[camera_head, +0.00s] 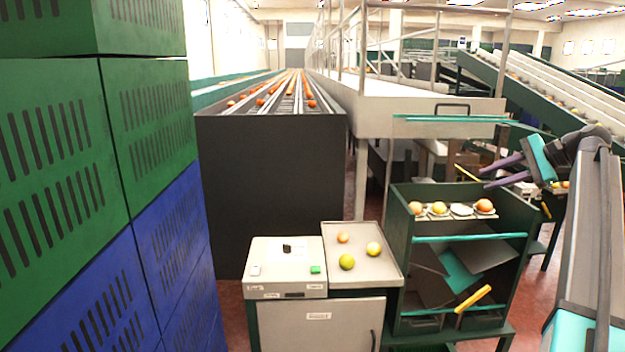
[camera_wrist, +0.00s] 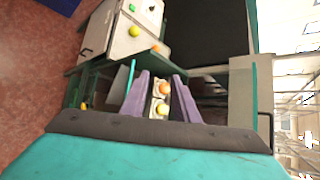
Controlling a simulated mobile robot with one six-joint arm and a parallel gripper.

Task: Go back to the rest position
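My gripper (camera_head: 503,172) is at the right in the head view, with its two purple fingers spread apart and pointing left. It is open and holds nothing. It is raised above and to the right of the dark green sorting stand (camera_head: 404,262). Several round fruits lie in a row on the stand's top, among them an orange one (camera_head: 484,205) at the right end and a yellow one (camera_head: 438,208). In the wrist view the purple fingers (camera_wrist: 162,90) show apart, with an orange fruit (camera_wrist: 165,87) and a yellowish fruit (camera_wrist: 162,109) seen beyond them in the gap.
A grey tray (camera_head: 387,274) beside a white box with a green button (camera_head: 315,269) holds several fruits. Tall green and blue crates (camera_head: 60,150) stand at the left. A long conveyor (camera_head: 280,98) carries oranges behind. A metal platform with railings (camera_head: 430,85) stands behind the stand.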

